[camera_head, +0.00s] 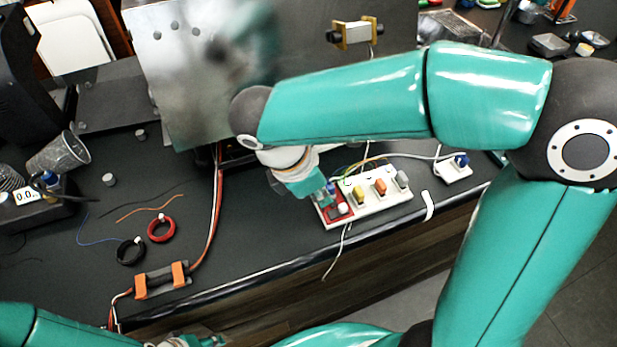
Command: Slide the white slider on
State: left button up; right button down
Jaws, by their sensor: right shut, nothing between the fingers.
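A white control board (370,204) with several coloured knobs lies near the table's front edge. A small white knob (343,209) sits on the red section (332,213) at its left end; I cannot tell whether this is the white slider or how it is set. Yellow (359,195), orange (380,187) and grey (402,178) knobs stand to its right. My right gripper (328,193) is shut and empty, low over the board's left end, close to the white knob. Contact cannot be made out. My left gripper (188,342) is cut off at the bottom edge.
A reflective metal panel (180,90) stands behind the board. A white box with a blue knob (453,168) is to the right, wired to the board. Red and black wire rings (161,229), an orange-ended holder (160,281) and a tipped mesh cup (59,152) lie left.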

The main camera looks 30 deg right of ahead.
jog(key=v, duration=0.6)
jog(key=shift+r, duration=0.25)
jog(key=shift+a, duration=0.1)
